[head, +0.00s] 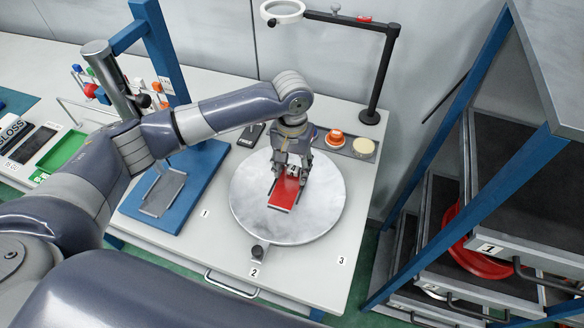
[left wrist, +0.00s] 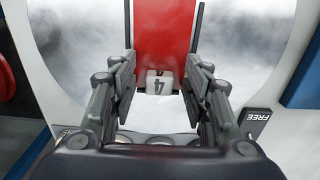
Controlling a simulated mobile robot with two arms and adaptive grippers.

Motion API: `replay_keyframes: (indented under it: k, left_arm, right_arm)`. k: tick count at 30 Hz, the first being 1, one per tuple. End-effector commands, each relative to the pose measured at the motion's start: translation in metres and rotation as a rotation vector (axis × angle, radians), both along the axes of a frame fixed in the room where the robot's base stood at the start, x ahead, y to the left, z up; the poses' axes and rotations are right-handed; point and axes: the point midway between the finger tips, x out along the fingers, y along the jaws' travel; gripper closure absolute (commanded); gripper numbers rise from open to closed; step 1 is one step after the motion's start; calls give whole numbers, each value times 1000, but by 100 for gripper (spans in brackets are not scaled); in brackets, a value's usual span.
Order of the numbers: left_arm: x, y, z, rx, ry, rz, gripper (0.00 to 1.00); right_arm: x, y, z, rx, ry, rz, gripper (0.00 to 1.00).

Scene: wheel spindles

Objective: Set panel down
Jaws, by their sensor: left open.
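A red panel (head: 284,193) lies on the round grey turntable (head: 318,213) on the workbench. My left gripper (head: 291,172) is above the panel's far end, pointing down. In the left wrist view the red panel (left wrist: 165,30) shows with dark strips along its sides and a white block marked 4 (left wrist: 159,82) at its near end. The left gripper's fingers (left wrist: 160,88) stand apart on either side of the block, with visible gaps to it. The underside of the panel is hidden. My right gripper is not in view.
A blue stand with a grey plate (head: 163,193) is left of the turntable. A magnifier lamp (head: 375,75) stands behind, near an orange round item (head: 335,137) and a cream disc (head: 364,146). Shelves with drawers (head: 480,235) are at right. The bench's front right is clear.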

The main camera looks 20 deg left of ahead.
Motion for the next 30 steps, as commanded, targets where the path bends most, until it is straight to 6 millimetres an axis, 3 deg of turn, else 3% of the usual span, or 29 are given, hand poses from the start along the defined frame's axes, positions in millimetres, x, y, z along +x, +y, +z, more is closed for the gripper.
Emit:
replay_keyframes:
  k: [5,12,18,30]
  left_arm:
    - [2,-1,27,-2,-7,0,56]
    - [2,-1,79,-2,-5,0,56]
    - [1,-1,108,-2,-2,0,56]
    - [1,0,118,-1,0,1,56]
  right_arm:
    - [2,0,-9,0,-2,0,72]
    - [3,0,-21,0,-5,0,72]
    - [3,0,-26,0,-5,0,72]
    - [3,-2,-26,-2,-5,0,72]
